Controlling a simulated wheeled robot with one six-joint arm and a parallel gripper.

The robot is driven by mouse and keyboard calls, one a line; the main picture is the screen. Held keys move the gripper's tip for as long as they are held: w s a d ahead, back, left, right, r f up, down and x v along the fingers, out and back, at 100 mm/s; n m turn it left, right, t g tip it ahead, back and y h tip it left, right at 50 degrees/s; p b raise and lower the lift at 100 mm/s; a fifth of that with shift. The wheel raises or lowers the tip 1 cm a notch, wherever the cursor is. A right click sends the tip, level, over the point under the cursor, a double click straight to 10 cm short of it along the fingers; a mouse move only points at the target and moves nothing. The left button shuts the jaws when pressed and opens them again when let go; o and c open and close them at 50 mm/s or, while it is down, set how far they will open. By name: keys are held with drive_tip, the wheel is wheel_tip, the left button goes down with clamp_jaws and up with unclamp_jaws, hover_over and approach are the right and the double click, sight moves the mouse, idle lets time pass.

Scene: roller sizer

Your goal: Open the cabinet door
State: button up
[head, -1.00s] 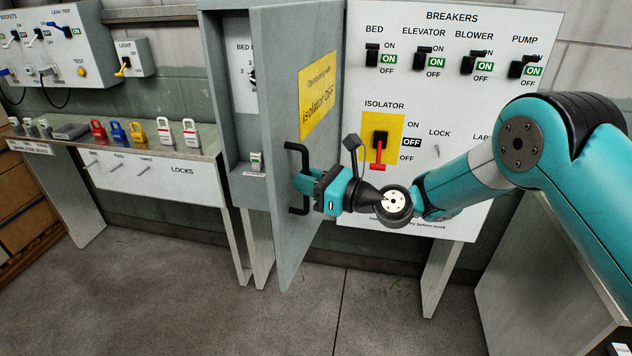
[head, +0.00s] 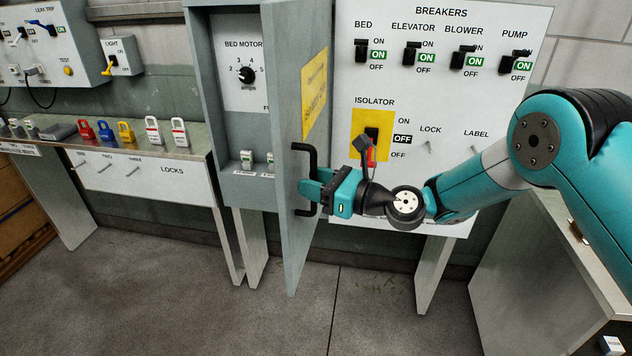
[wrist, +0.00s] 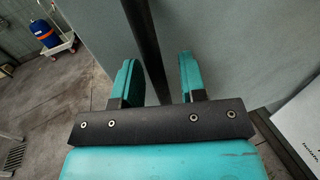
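The grey cabinet door (head: 290,235) stands swung out from the cabinet (head: 203,90), seen nearly edge-on, with a yellow sign on its face. The inside shows a bed motor dial (head: 246,74). A black bar handle (head: 310,152) is on the door's outer face. My gripper (head: 312,190) is at the handle's lower half. In the wrist view, the handle bar (wrist: 149,45) passes between the two teal fingers (wrist: 158,82), with a visible gap on each side. The fingers look open around the bar rather than clamped on it.
A breaker panel (head: 480,100) with an isolator switch (head: 371,135) is right behind my gripper. A locks shelf (head: 150,185) with several coloured padlocks stands left. A grey bench (head: 540,260) is at the right. The floor (head: 200,300) before the door is clear.

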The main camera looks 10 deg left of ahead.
drive_tip(key=b+v, duration=1.3)
drive_tip(key=v, duration=0.4)
drive_tip(key=shift+d, duration=0.2)
drive_tip(key=s+r+n+g+h, duration=0.1)
drive_tip(key=s+n+g+h, duration=0.35)
drive_tip(key=s+n, duration=0.9)
drive_tip(key=s+d+f+n+h+p, duration=0.1)
drive_tip(key=s+d+n+h, duration=0.8)
drive_tip(key=n, duration=0.5)
drive_tip(key=s+d, duration=0.2)
drive_tip(key=d, duration=0.1)
drive_tip(key=shift+s+f+t+p, duration=0.15)
drive_tip(key=shift+f+t+p, duration=0.2)
drive_tip(key=shift+p, duration=0.05)
